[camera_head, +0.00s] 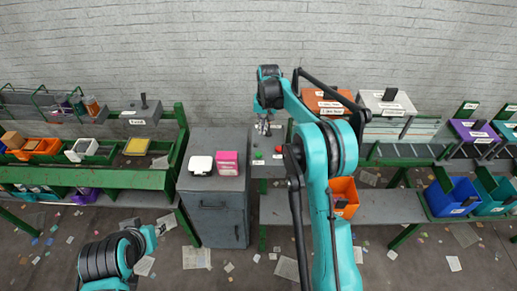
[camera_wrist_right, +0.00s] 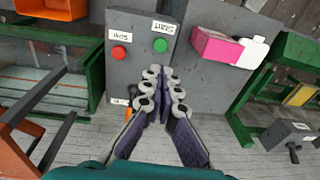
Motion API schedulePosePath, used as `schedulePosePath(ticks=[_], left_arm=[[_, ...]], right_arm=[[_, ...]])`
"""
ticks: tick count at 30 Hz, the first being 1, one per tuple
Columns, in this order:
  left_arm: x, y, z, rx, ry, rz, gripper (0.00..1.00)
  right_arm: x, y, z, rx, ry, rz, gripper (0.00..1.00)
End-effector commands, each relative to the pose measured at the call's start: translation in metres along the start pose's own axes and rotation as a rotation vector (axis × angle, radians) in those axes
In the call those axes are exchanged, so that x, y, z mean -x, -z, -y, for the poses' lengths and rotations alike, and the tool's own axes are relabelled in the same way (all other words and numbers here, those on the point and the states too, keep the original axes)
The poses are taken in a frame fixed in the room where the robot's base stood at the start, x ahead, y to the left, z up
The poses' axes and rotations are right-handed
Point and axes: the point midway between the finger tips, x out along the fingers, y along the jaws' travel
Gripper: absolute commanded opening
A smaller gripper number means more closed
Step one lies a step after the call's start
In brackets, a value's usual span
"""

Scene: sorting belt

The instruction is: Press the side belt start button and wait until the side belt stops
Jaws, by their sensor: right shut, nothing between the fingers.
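A grey control panel (camera_wrist_right: 141,28) carries a green button (camera_wrist_right: 160,45) and a red button (camera_wrist_right: 119,52), each with a small white label too small to read surely. In the head view the green button (camera_head: 257,154) and red button (camera_head: 278,150) sit just below my right gripper (camera_head: 264,128). In the right wrist view my right gripper (camera_wrist_right: 165,85) is shut and empty. Its fingertips lie close to the green button in the picture, with a visible gap; contact is not seen. My left arm shows at the lower left, but its gripper is out of view. Whether any belt runs cannot be told.
A grey cabinet (camera_head: 214,213) holds a pink box (camera_head: 228,163) and a white item (camera_head: 201,164), left of the panel. A green-framed belt (camera_head: 90,177) with several bins stands further left. An orange bin (camera_head: 344,196) and a blue bin (camera_head: 455,197) stand right. Paper scraps litter the floor.

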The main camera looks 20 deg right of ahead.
Motion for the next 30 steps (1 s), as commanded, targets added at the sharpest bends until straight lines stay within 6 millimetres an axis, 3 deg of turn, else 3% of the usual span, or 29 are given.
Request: schedulePosePath(ticks=[7, 21, 30], left_arm=[[-0.002, -0.002, 0.000, 0.000, 0.000, 0.000, 0.32], [-0.013, -0.009, 0.000, 0.000, 0.000, 0.000, 0.32], [-0.015, -0.011, 0.000, 0.000, 0.000, 0.000, 0.32]], right_arm=[[-0.017, 0.000, 0.000, 0.001, 0.000, -0.001, 0.00], [-0.112, 0.000, 0.000, 0.001, 0.000, -0.001, 0.00], [-0.139, 0.000, 0.000, 0.000, 0.000, -0.001, 0.00]])
